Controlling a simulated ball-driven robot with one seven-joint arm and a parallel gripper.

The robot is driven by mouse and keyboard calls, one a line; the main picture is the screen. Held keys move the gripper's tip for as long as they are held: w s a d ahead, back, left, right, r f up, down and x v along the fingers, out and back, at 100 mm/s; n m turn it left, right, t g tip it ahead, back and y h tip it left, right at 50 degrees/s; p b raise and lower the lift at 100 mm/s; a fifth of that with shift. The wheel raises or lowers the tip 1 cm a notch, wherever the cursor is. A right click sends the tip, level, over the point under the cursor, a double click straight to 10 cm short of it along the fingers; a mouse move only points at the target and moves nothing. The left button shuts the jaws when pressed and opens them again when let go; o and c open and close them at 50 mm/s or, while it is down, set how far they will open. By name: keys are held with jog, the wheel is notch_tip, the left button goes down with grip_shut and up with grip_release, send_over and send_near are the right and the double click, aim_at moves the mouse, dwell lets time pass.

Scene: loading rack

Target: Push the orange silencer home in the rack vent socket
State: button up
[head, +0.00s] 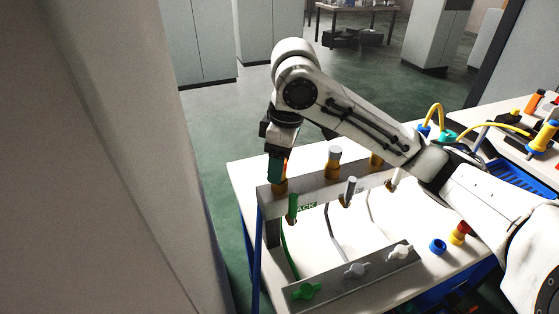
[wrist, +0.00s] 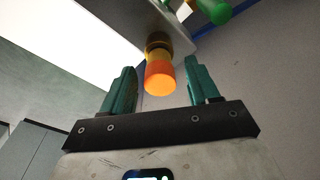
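The orange silencer (wrist: 159,78) stands at the brass vent socket (wrist: 158,43) on the rack's edge in the wrist view, with a yellow-brass band between them. How deep it sits I cannot tell. My gripper (wrist: 161,84) is open, with one teal finger on each side of the silencer and a visible gap to both. In the head view my gripper (head: 276,168) points down over the left end of the rack (head: 318,190). Only a sliver of the orange silencer (head: 286,165) shows behind the finger, above the brass socket (head: 279,187).
A grey-capped brass fitting (head: 335,160) stands right of my gripper on the rack. A green plug (head: 292,207) and a grey plug (head: 350,188) are on its front. A panel with a green knob (head: 306,291) lies nearer. A blue ring (head: 438,246) lies on the white table.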

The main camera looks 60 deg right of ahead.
notch_tip(320, 180, up, 11)
jog(key=s, duration=0.1)
jog(key=shift+d+f, duration=0.15)
jog(key=shift+d, duration=0.1)
dwell(0.4)
jog(key=shift+s, duration=0.1)
